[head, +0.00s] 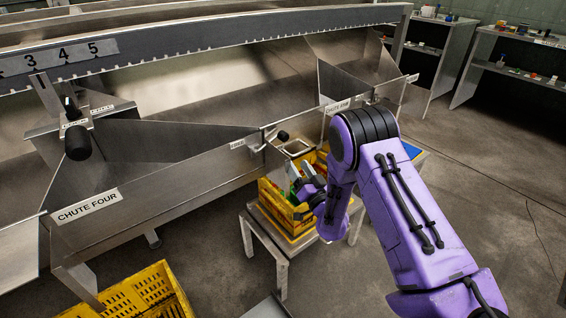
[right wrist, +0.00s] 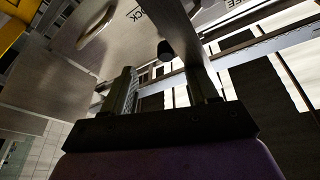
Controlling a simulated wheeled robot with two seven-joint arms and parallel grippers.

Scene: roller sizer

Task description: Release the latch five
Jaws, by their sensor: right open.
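A small latch with a black knob (head: 283,135) sits on the steel rail left of the chute five label (head: 338,106). A small plate with lettering too small to read is left of it. My right gripper (head: 296,180) is below the knob, over the yellow crate, and apart from the knob. In the right wrist view, my right gripper (right wrist: 165,82) is open with nothing between its fingers. A black knob (right wrist: 165,50) shows beyond the fingertips, near a steel plate with partly visible lettering. My left gripper is not in view.
A yellow crate (head: 272,216) stands on a steel stand (head: 262,237) under the chute. Chute four (head: 87,205) and another black knob (head: 77,142) are at left. Another yellow crate (head: 150,290) is at the lower left. Shelves stand at the back right; the floor between is open.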

